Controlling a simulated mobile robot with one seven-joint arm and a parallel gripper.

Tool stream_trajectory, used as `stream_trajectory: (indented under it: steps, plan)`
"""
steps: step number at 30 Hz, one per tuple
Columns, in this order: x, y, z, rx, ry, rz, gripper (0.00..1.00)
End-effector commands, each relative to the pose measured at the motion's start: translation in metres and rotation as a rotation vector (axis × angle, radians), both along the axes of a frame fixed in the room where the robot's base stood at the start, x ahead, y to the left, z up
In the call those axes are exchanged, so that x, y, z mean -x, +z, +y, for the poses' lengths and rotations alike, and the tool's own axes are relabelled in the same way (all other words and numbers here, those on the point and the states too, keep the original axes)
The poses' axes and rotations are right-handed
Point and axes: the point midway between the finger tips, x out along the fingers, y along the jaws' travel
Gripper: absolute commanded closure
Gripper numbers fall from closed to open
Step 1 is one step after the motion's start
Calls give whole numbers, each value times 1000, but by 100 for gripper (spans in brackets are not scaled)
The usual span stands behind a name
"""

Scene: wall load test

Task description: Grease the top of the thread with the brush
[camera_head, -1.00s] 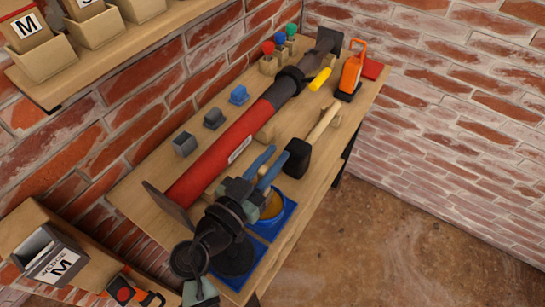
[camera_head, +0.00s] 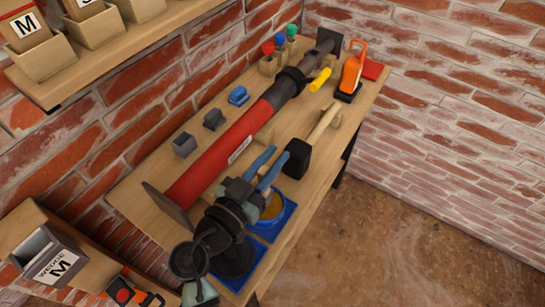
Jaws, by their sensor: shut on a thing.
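A long red prop tube (camera_head: 220,160) lies along the bench with a square end plate (camera_head: 167,208). Its dark section (camera_head: 277,95), where the thread appears to be, meets a black collar (camera_head: 293,79). A yellow handle (camera_head: 320,79) is beside the collar. My gripper (camera_head: 257,187) is low over the front of the bench, beside the red tube and apart from the collar. Two blue bars (camera_head: 264,158) stick out at it; I cannot tell which is the brush handle. The brush bristles are hidden. An orange-yellow grease pot (camera_head: 273,206) sits in a blue tray (camera_head: 281,224), partly behind my gripper.
A black-headed mallet (camera_head: 297,159) lies right of my gripper. An orange tool (camera_head: 352,75) and red block (camera_head: 372,70) are at the far end. Small blocks (camera_head: 214,119) and coloured-topped items (camera_head: 279,41) line the wall side. A binned shelf (camera_head: 100,60) overhangs at left.

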Motion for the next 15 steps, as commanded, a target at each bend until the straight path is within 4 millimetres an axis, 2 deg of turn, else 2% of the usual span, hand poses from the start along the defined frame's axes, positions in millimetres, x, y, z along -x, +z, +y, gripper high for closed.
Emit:
stream_trajectory:
  steps: [2,15]
  plan:
    - [1,-2,0,-1,-1,14,100]
    - [0,39,0,0,0,4,100]
